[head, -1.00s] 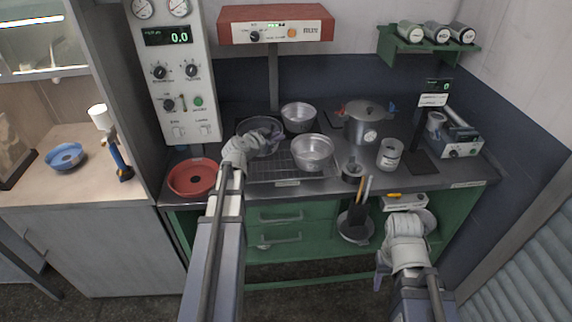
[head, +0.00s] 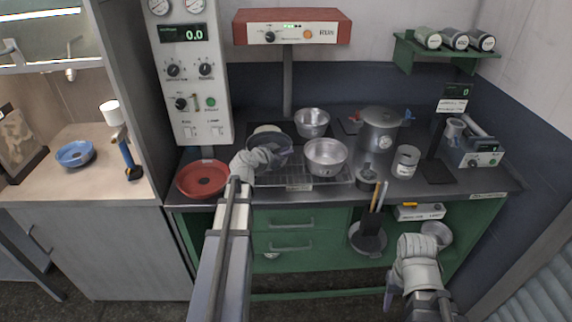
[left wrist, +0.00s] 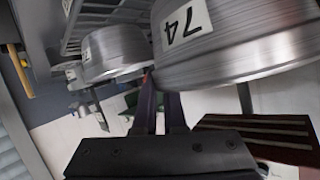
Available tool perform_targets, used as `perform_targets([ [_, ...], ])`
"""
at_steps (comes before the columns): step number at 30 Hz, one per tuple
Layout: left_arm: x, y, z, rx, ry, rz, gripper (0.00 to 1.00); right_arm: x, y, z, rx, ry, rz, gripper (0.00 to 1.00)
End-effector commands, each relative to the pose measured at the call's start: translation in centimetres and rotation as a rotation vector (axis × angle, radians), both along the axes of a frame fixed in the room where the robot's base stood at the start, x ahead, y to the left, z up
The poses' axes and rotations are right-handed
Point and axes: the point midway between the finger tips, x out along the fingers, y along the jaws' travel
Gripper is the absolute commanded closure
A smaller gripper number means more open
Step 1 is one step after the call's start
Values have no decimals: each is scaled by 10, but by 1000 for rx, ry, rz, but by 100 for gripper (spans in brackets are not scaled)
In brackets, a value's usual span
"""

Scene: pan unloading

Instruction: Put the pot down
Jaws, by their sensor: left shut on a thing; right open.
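A dark-looking round metal pot (head: 262,146) is at the left part of the wire rack in the head view. My left gripper (head: 282,157) is shut on its near right side. I cannot tell whether its base touches the rack. In the left wrist view a large metal pot marked 74 (left wrist: 235,45) fills the upper right, beside my left gripper's fingers (left wrist: 160,100); its far side is out of frame. My right gripper (head: 389,300) is open and empty, low in front of the bench.
A silver pot (head: 325,158) stands on the rack (head: 299,183), right of the held pot. Another silver pot (head: 312,123) is behind. A red bowl (head: 203,180) lies left. A lidded pot (head: 380,132) and a can (head: 406,161) stand right.

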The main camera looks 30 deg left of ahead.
Motion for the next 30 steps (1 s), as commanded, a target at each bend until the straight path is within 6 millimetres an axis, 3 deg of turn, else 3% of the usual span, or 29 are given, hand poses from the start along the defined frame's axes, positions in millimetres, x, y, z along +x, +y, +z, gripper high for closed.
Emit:
perform_targets([
  [9,0,0,-36,0,0,0,100,0,0,-36,0,0,0,50],
  [22,0,0,-40,0,0,1,100,0,0,-40,0,0,0,50],
  [23,0,0,-40,0,0,0,91,0,0,-40,0,0,0,50],
  [30,0,0,-38,0,0,0,64,0,0,-38,0,0,0,50],
])
